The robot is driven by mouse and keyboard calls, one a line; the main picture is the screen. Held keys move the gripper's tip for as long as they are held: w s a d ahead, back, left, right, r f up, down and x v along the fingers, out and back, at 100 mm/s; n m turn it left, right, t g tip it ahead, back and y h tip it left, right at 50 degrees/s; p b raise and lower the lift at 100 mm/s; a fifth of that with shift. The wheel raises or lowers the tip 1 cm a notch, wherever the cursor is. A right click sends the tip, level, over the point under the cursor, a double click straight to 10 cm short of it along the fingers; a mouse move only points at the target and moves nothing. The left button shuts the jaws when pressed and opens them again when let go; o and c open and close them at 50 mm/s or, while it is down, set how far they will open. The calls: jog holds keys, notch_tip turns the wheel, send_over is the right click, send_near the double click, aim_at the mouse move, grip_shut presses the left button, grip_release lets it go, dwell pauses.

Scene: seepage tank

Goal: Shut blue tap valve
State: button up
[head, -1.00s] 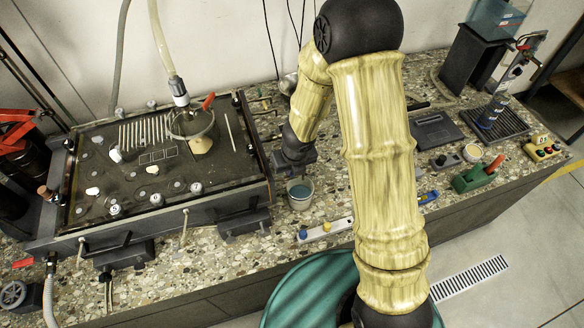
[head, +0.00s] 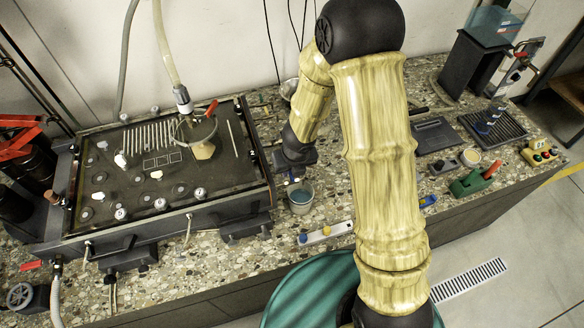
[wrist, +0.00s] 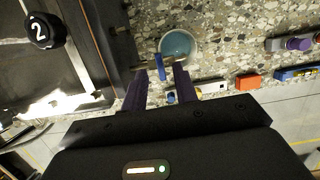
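The blue tap valve shows in the wrist view as a narrow blue handle (wrist: 160,67) on a thin brass-coloured pipe at the tank's side. My gripper (wrist: 160,76) is open, with one dark purple finger on each side of the handle. Gaps show between the fingers and the handle, so I see no grip. In the head view my gripper (head: 295,160) is beside the tank's right side, above the cup, and mostly hides the tap. The cup (head: 300,197), holding bluish liquid, stands below; it also shows beyond the fingertips in the wrist view (wrist: 178,44).
The dark tank (head: 165,225) with numbered knobs lies to the left; a red-handled tap (head: 212,108) hangs over it. A white level (head: 325,233) lies at the counter's front. A green holder (head: 473,183) and a button box (head: 541,154) stand at the right.

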jog(key=shift+w+p+v, duration=0.25)
jog(key=shift+p+v, duration=0.75)
jog(key=shift+v, duration=0.15)
jog(key=shift+w+p+v, duration=0.25)
jog(key=shift+p+v, duration=0.75)
jog(key=shift+v, duration=0.15)
jog(key=shift+a, duration=0.15)
jog(key=shift+w+r+n, duration=0.1)
jog(key=shift+r+n, duration=0.4)
jog(key=shift+n, duration=0.2)
jog(key=s+d+r+n, duration=0.6)
jog(key=r+n, duration=0.1)
jog(key=n, duration=0.8)
jog(key=s+d+r+n, duration=0.6)
jog(key=d+r+n, duration=0.1)
jog(key=n, duration=0.9)
jog(key=shift+d+h, duration=0.2)
jog(key=shift+h, duration=0.2)
